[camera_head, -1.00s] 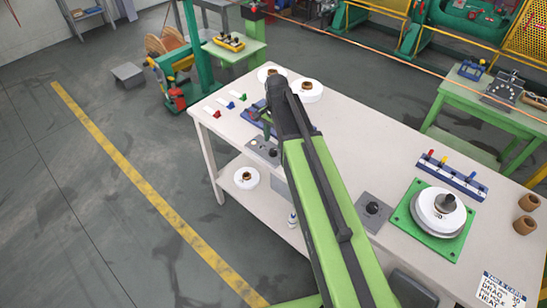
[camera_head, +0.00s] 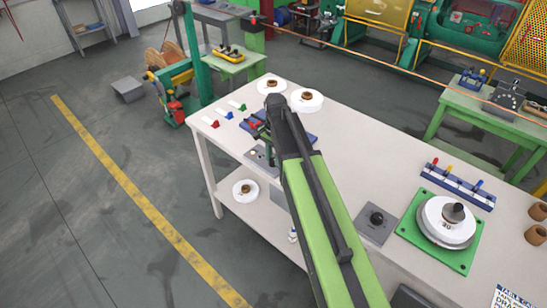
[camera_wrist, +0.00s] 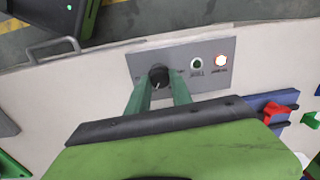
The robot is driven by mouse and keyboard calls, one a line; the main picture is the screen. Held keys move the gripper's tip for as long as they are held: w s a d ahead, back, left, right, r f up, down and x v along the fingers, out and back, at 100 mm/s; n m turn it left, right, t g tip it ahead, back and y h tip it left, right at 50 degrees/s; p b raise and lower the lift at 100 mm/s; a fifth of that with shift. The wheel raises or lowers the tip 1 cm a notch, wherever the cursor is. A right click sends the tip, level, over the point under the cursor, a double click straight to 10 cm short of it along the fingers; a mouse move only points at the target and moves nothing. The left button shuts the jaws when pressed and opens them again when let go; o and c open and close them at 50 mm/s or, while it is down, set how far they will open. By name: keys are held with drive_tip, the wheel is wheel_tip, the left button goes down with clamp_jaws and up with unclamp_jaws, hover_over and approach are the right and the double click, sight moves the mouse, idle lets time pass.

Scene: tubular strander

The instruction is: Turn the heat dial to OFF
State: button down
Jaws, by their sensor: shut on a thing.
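The dial (camera_wrist: 158,74) is a round black knob with a small pale mark, set at the left of a grey control panel (camera_wrist: 180,57) in the wrist view. My gripper (camera_wrist: 161,84) has its two green fingers on either side of the knob and is shut on it. The small labels on the panel are too blurred to read. In the head view, part of the panel (camera_head: 260,157) shows on the white table (camera_head: 330,165), while my arm hides the dial and fingertips.
A blue block with a red piece (camera_wrist: 280,108) lies close by. Another grey plate with a black knob (camera_head: 376,219) and a green spool base (camera_head: 412,232) stand farther right.

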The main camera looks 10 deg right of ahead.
drive_tip(key=shift+n, duration=0.4)
drive_tip(key=n, duration=0.3)
drive_tip(key=shift+w, duration=0.1)
drive_tip(key=n, duration=0.3)
drive_tip(key=shift+n, duration=0.4)
drive_tip(key=n, duration=0.3)
drive_tip(key=shift+a+n, duration=0.1)
drive_tip(key=shift+n, duration=0.2)
drive_tip(key=n, duration=0.3)
drive_tip(key=shift+n+g, duration=0.3)
drive_tip(key=n, duration=0.4)
drive_tip(key=shift+n, duration=2.5)
